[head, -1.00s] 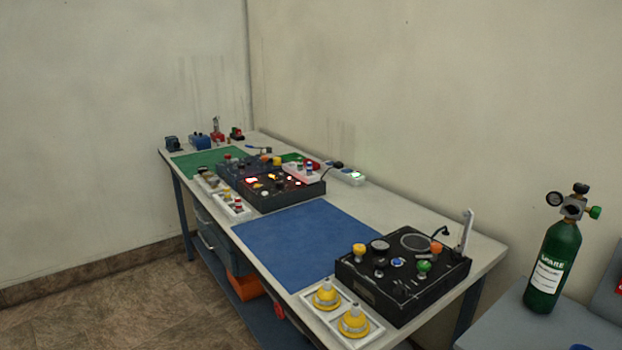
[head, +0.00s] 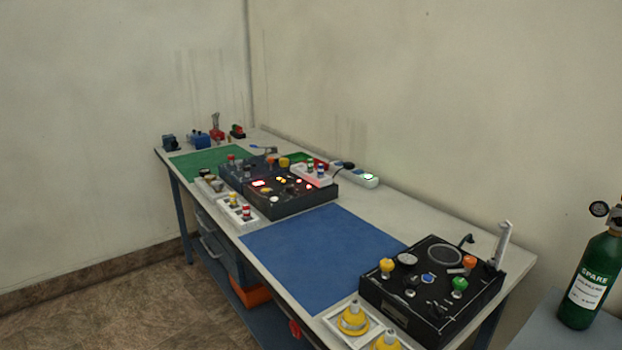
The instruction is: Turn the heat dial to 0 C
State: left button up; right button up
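No dial can be picked out as the heat dial at this size. A black control box (head: 425,312) with a round gauge, a yellow knob (head: 387,266), an orange knob (head: 469,262) and a green knob (head: 459,285) stands at the near right of the workbench (head: 262,265). Farther back, a dark panel (head: 290,205) carries small lit red and orange indicators and several knobs. Their labels are too small to read. Neither of my grippers shows in the head view.
A blue mat (head: 320,255) lies bare between the two boxes. A white tray with yellow fittings (head: 352,320) sits at the bench's near edge. A green SPARE cylinder (head: 590,280) stands at the right. Brown floor (head: 150,310) is open at the lower left.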

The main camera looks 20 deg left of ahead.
aim_at(290, 189)
jog(key=i+j+z, duration=0.15)
jog(key=j, duration=0.35)
jog(key=i+j+z, duration=0.1)
jog(key=j, duration=0.4)
jog(key=i+j+z, duration=0.15)
jog(key=j, duration=0.4)
jog(key=i+j, duration=0.1)
jog(key=j, duration=0.85)
jog(key=i, duration=0.05)
